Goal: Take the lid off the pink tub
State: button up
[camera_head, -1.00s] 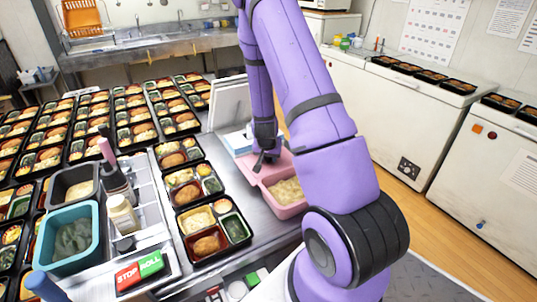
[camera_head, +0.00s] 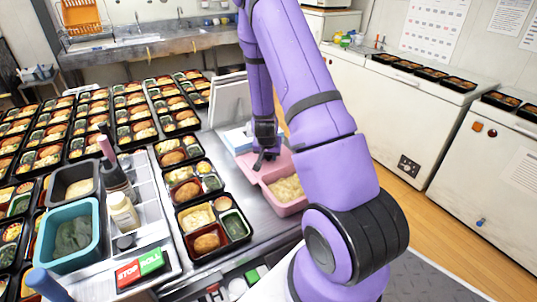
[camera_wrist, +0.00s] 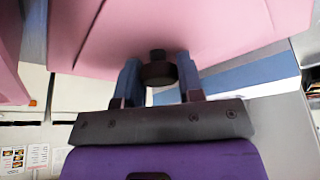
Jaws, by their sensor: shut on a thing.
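The pink tub (camera_head: 290,209) stands at the right edge of the metal counter, with pale food showing in its near part. Its pink lid (camera_head: 277,167) is over the far side of the tub and the counter beyond, off the near part; I cannot tell if it touches the tub. My gripper (camera_head: 264,160) is at the lid from above. In the wrist view, my gripper (camera_wrist: 157,80) is shut on the dark knob (camera_wrist: 158,71) of the lid (camera_wrist: 200,25). A pink wall at the left looks like the tub (camera_wrist: 10,75). My arm hides part of the tub's right side.
A blue and white box (camera_head: 237,139) lies just behind the lid. Filled bento trays (camera_head: 213,222) line the counter to the left. A teal tub (camera_head: 68,240) and a sauce bottle (camera_head: 122,213) stand further left. A grey upright panel (camera_head: 230,98) rises behind.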

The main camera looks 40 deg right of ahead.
jog(key=shift+f, duration=0.65)
jog(key=shift+s+f, duration=0.15)
jog(key=shift+f, duration=0.1)
jog(key=shift+s+a+f, duration=0.1)
jog(key=shift+s+f, duration=0.05)
jog(key=shift+f, duration=0.25)
dwell(0.4)
jog(key=o, duration=1)
jog(key=w+v, duration=0.1)
jog(key=v, duration=1)
jog(key=shift+r, duration=0.55)
